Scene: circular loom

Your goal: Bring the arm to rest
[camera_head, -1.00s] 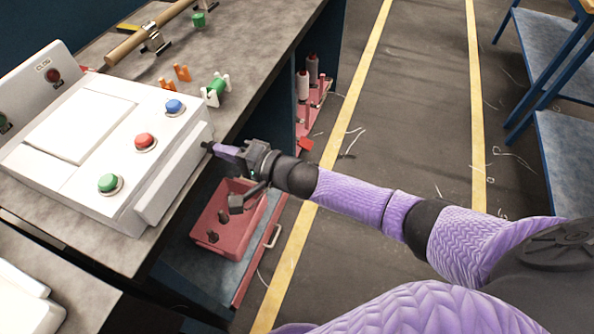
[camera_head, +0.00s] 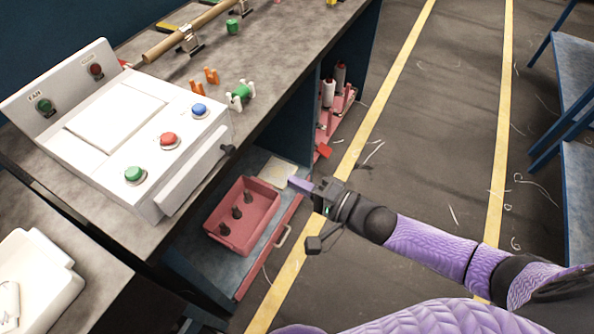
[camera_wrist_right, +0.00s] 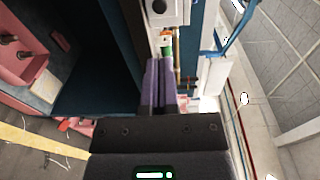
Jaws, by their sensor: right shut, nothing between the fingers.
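My right gripper (camera_head: 301,186) is shut and empty. In the head view it hangs in front of the bench edge, to the right of the red bin. In the right wrist view its two purple fingers (camera_wrist_right: 159,88) lie side by side with nothing held. My left gripper is not in view. The white control box (camera_head: 140,130) stands on the bench with green, red and blue buttons on top. The gripper is apart from the box and its buttons.
A red bin (camera_head: 218,231) with several dark pegs sits in an open drawer (camera_head: 243,285) below the bench. The grey bench top (camera_head: 290,45) holds a green spool (camera_head: 240,93) and orange clips (camera_head: 210,76). The floor (camera_head: 420,130) to the right is mostly clear.

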